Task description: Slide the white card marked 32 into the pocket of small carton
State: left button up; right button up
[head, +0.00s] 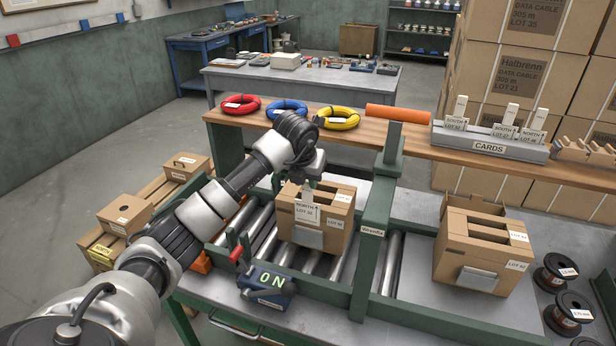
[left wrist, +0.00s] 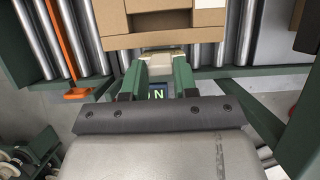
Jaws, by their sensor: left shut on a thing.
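The white card (head: 307,213), marked NORTH LOT 32, hangs upright by its narrow top tab from my left gripper (head: 307,183). My left gripper is shut on that tab. In the left wrist view a pale edge of the card (left wrist: 160,62) shows between the green fingers (left wrist: 158,80). The small carton (head: 338,236) sits on the rollers behind the card. Its grey pocket (head: 308,239) is on the front face, just below the card. I cannot tell whether the card's lower edge is inside the pocket. My right gripper is not in view.
A larger carton (head: 455,250) with its own pocket (head: 477,279) stands to the right. The ON box (head: 267,290) is in front. The cards rack (head: 490,142) stands on the shelf behind.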

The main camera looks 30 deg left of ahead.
aim_at(307, 194)
pick_arm(q)
jog(key=shift+f+b, duration=0.4)
jog(key=shift+f, duration=0.4)
jog(key=shift+f+b, duration=0.7)
jog(key=shift+f, duration=0.25)
jog(key=shift+w+f+b, duration=0.1)
jog(key=shift+f+b, duration=0.3)
jog(key=shift+f, duration=0.25)
jog(key=o, duration=1)
jog(key=b+v, duration=0.2)
jog(key=v, duration=0.9)
